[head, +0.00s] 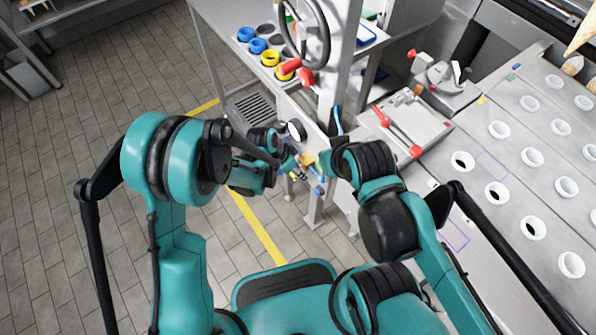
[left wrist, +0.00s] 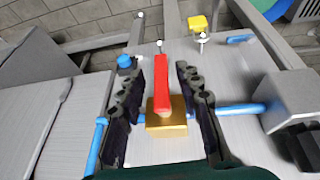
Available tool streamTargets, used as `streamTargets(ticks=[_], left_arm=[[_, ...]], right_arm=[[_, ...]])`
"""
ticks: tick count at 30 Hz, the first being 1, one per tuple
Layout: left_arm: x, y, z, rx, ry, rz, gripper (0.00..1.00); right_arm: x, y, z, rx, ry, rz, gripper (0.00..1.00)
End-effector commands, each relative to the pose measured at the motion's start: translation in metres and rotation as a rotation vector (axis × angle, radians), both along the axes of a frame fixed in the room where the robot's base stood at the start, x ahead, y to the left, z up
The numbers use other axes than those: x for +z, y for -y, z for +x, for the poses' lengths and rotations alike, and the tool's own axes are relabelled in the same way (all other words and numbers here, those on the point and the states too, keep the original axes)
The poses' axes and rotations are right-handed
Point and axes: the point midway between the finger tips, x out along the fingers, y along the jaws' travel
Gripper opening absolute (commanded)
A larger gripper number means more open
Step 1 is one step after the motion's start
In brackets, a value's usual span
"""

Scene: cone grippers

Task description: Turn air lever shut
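The air lever (left wrist: 162,88) is a red handle on a brass valve body (left wrist: 166,122), in line with a blue pipe (left wrist: 243,109) in the left wrist view. The handle points away from the camera, across the pipe. My left gripper (left wrist: 160,68) is open, one dark finger on each side of the handle, with gaps visible. In the head view the brass valve (head: 308,158) is small and partly hidden between my arms. My left gripper reaches it from the left, its fingertips unclear there. My right arm comes from the right; its gripper fingers cannot be made out.
A grey block (left wrist: 296,100) stands right of the valve, and a yellow knob (left wrist: 198,23) lies beyond it. In the head view a handwheel (head: 326,40) is on the post above. A steel counter with white cups (head: 532,157) fills the right side.

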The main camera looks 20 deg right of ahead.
Motion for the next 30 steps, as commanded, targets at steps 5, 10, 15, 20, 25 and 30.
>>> streamTargets(ticks=[5, 10, 15, 20, 25, 30], left_arm=[[0.0005, 0.0001, 0.0, 0.0, 0.0, 0.0, 0.34], [0.0005, 0.0001, 0.0, 0.0, 0.0, 0.0, 0.0], [0.0002, 0.0001, -0.0002, 0.0, 0.003, 0.001, 0.0], [-0.0014, 0.0001, 0.0004, -0.002, 0.08, 0.029, 0.0], [-0.0002, -0.0011, 0.0023, 0.001, 0.097, 0.036, 0.0], [-0.0001, -0.0012, 0.0024, 0.001, 0.097, 0.036, 0.32]], right_arm=[[0.0007, 0.0, 0.0001, 0.0, 0.0, 0.0, 0.0], [0.0006, 0.0, 0.0, 0.0, 0.0, 0.0, 0.0], [0.0002, 0.0, 0.0001, 0.0, 0.0, 0.0, 0.0], [-0.006, 0.0, 0.0001, 0.0, 0.0, 0.0, 0.0], [-0.0054, 0.0, 0.0, 0.0, 0.0, 0.0, 0.0], [-0.0052, 0.0, 0.0001, 0.0, 0.0, 0.0, 0.0]])
